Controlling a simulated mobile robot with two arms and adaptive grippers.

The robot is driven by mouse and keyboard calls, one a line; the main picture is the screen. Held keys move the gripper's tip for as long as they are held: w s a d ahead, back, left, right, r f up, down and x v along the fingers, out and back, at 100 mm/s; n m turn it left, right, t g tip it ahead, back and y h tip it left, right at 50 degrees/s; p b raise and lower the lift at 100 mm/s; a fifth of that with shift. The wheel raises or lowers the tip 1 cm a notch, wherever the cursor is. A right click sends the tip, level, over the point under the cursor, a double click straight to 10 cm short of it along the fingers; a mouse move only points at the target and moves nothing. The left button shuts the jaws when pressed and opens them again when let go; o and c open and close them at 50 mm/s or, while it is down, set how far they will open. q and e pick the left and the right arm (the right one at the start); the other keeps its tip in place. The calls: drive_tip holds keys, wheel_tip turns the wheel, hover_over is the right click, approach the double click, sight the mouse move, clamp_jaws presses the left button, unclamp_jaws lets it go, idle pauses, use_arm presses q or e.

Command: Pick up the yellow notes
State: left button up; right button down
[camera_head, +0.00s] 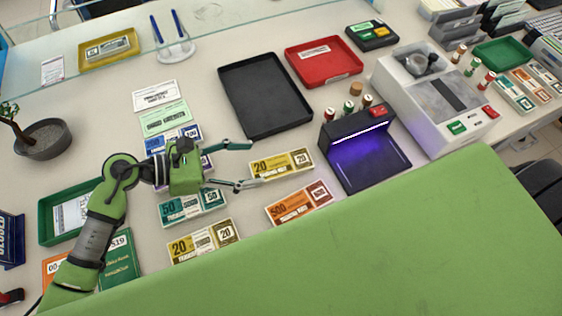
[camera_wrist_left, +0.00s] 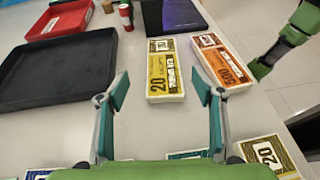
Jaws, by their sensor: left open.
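A yellow bundle of notes marked 20 (camera_head: 284,163) lies flat on the counter, left of the purple-lit device. It also shows in the left wrist view (camera_wrist_left: 166,72), straight ahead between the fingers. My left gripper (camera_head: 248,166) is open and empty, with its fingertips just short of the bundle's near end. In the left wrist view my left gripper (camera_wrist_left: 161,92) has its fingers spread wider than the bundle. A second yellowish bundle marked 20 (camera_head: 204,241) lies nearer the front edge, below the teal bundle. My right gripper is not seen.
An orange bundle marked 500 (camera_head: 300,204) lies close beside the yellow one. A teal bundle (camera_head: 192,207) sits under the gripper's side. A black tray (camera_head: 265,95), a red tray (camera_head: 323,61) and a dark purple-lit device (camera_head: 365,150) stand around. Bare counter separates the yellow bundle from the black tray.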

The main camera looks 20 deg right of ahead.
sight(286, 163)
use_arm(q)
drive_tip(key=x, duration=0.3)
drive_tip(key=shift+d, duration=0.4)
drive_tip(key=shift+s+d+f+p, duration=0.15)
drive_tip(key=shift+d+f+p, duration=0.1)
drive_tip(key=shift+d+p, duration=0.25)
drive_tip(key=p+x, duration=0.1)
drive_tip(key=x, duration=0.2)
drive_tip(key=shift+s+d+f, duration=0.2)
drive_tip(key=shift+d+f, duration=0.05)
drive_tip(key=shift+f, duration=0.05)
drive_tip(key=shift+d+f, duration=0.25)
drive_tip(key=shift+d, duration=0.1)
drive_tip(key=shift+a, duration=0.1)
drive_tip(key=shift+c, duration=0.3)
drive_tip(key=c, duration=1.2)
